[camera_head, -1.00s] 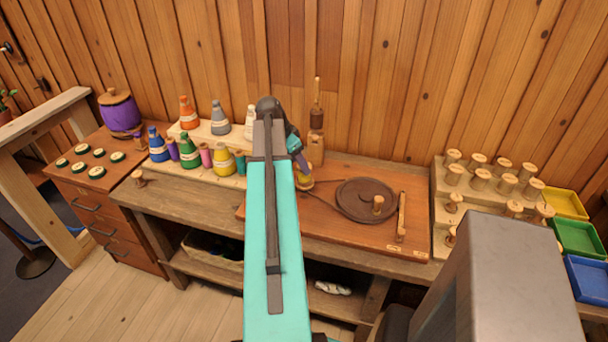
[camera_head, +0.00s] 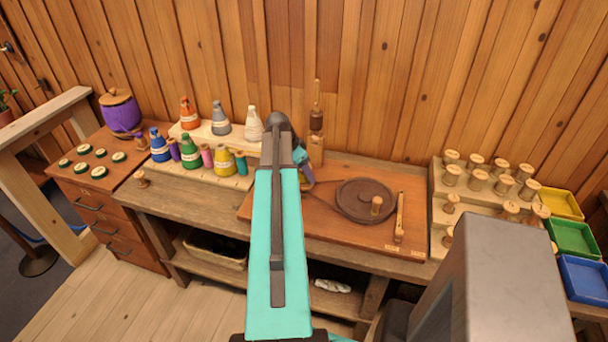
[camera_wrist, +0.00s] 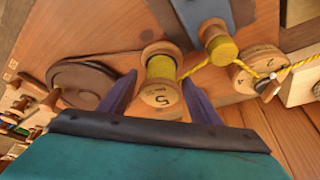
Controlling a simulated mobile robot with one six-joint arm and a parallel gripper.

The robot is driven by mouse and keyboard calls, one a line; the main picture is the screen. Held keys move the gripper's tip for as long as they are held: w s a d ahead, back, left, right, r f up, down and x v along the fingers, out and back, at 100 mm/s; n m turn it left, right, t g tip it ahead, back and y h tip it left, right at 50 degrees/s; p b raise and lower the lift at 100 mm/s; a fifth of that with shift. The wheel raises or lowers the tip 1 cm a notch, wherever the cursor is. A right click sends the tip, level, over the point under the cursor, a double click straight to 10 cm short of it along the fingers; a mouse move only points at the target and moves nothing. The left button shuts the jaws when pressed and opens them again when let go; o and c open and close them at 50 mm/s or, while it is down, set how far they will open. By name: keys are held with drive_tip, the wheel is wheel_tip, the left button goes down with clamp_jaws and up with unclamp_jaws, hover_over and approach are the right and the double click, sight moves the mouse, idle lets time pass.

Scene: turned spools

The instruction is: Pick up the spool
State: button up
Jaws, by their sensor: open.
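The spool (camera_wrist: 160,68), a wooden one wound with yellow thread and marked with a 5 on its near flange, is near the middle of the wrist view. My gripper (camera_wrist: 158,96) is open, with one purple finger on each side of the spool's near end. I cannot tell whether either finger touches it. Yellow thread runs from the spool to the right, towards a round wooden piece (camera_wrist: 255,75). In the head view my arm hides most of this spot, and only a bit of the purple gripper (camera_head: 304,170) shows.
The board (camera_head: 345,228) carries a dark wheel (camera_head: 366,200) and an upright post (camera_head: 316,148). Coloured cones, such as a green one (camera_head: 190,150), stand to the left. Several bare spools (camera_head: 478,180) stand on a stepped rack at the right, beside coloured trays (camera_head: 572,238).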

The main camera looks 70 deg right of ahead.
idle(0.4)
drive_tip(key=c, duration=0.9)
drive_tip(key=shift+r, duration=0.1)
drive_tip(key=shift+r+b, duration=0.95)
drive_tip(key=shift+r, duration=0.6)
drive_tip(key=s+a+b, duration=0.2)
drive_tip(key=s+a, duration=0.1)
drive_tip(key=s+a+b, duration=0.2)
drive_tip(key=s+a, duration=0.1)
drive_tip(key=s+a+r+b, duration=0.1)
drive_tip(key=s+a+b, duration=0.1)
drive_tip(key=s+a, duration=0.1)
drive_tip(key=shift+s+a, duration=0.15)
drive_tip(key=shift+a, duration=0.45)
drive_tip(key=shift+s+a+r+b, duration=0.1)
drive_tip(key=shift+b, duration=0.3)
drive_tip(key=s+a+b, duration=0.1)
drive_tip(key=b, duration=0.3)
drive_tip(key=shift+a+r, duration=0.15)
